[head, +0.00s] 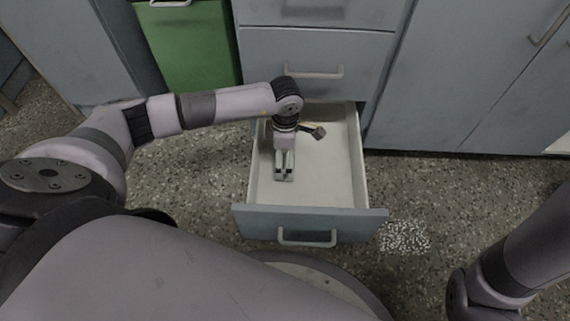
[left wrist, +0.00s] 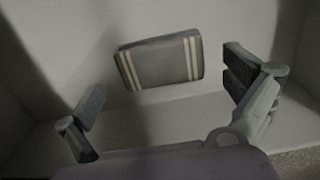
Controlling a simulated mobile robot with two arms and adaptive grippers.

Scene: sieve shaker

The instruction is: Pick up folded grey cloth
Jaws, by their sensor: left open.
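The folded grey cloth (left wrist: 160,62), with pale stripes near its two ends, lies flat on the light floor of the open drawer in the left wrist view. My left gripper (head: 284,172) reaches down into the left part of the drawer (head: 347,183) in the head view. In the left wrist view the fingers of my left gripper (left wrist: 164,76) are spread wide, with the cloth between and beyond them and nothing held. I cannot make out the cloth clearly in the head view, where the arm and gripper cover part of the drawer. My right gripper is not in view.
The drawer front with its handle (head: 306,238) stands out from the grey cabinet (head: 320,50). Drawer walls rise close around my left gripper. A green cabinet panel (head: 190,45) is at the left.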

